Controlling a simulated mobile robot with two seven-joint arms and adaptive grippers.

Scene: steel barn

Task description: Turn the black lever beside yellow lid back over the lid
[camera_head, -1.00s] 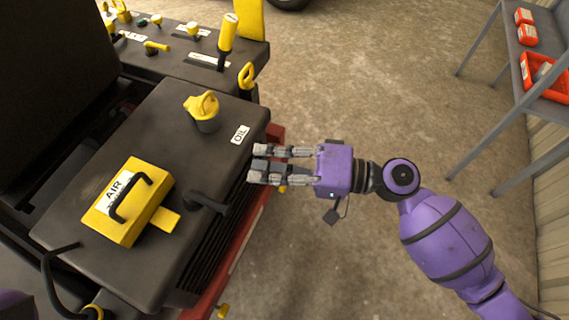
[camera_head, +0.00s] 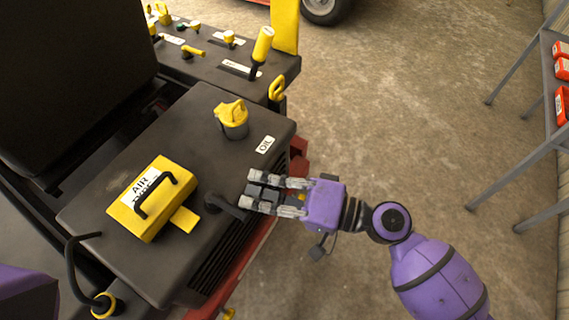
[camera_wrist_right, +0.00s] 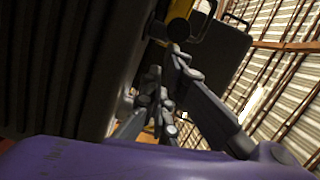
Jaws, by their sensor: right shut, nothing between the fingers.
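The yellow lid (camera_head: 157,199) with the AIR label and a black handle sits on the dark machine top. The black lever (camera_head: 226,207) is to the right of the lid and points right, away from it, toward the machine's edge. A yellow tab (camera_head: 184,219) sticks out from the lid toward the lever. My right gripper (camera_head: 251,191) is shut and empty, its fingertips at the lever's free end; I cannot tell whether they touch. The right wrist view shows its fingers (camera_wrist_right: 165,85) close to the dark machine side. Only a purple part of my left arm shows at lower left; its gripper is out of view.
A yellow oil cap (camera_head: 232,117) stands on the machine top behind the lever. A control panel with a yellow-handled lever (camera_head: 262,46) lies farther back. A grey shelf (camera_head: 552,95) with red boxes stands at right. The concrete floor between is clear.

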